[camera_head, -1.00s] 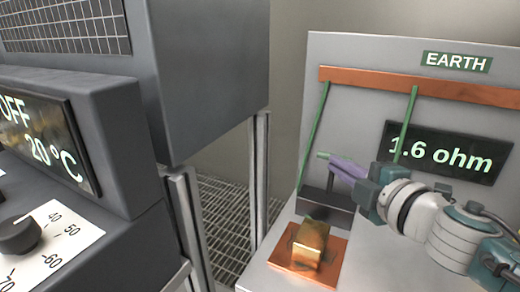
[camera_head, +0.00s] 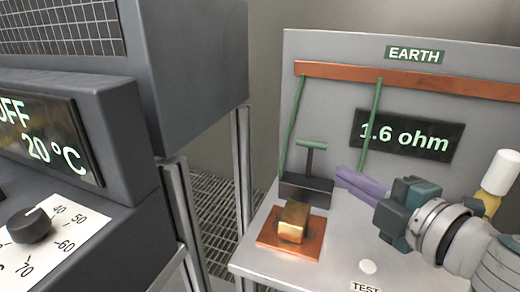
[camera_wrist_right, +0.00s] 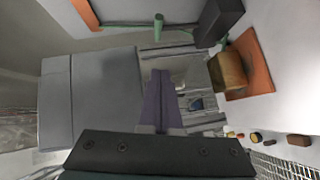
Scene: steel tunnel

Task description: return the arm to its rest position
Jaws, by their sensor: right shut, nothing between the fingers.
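My right gripper (camera_head: 345,179) has purple fingers pressed together, with nothing between them. It is just right of the black block (camera_head: 306,189) that carries a green T-shaped handle (camera_head: 311,145). The handle stands upright and free, apart from the fingers. In the right wrist view the closed fingers (camera_wrist_right: 160,98) point into open space, with the green handle (camera_wrist_right: 159,27) beyond and above them. My right arm comes in from the lower right of the head view. My left gripper is not in view.
A brass block (camera_head: 293,222) sits on a copper plate (camera_head: 270,236) on the bench. Behind stands the EARTH panel with a display (camera_head: 408,135) reading 1.6 ohm. A white button (camera_head: 368,266) is below my gripper. A dark cabinet with a dial (camera_head: 30,225) stands left, across a gap.

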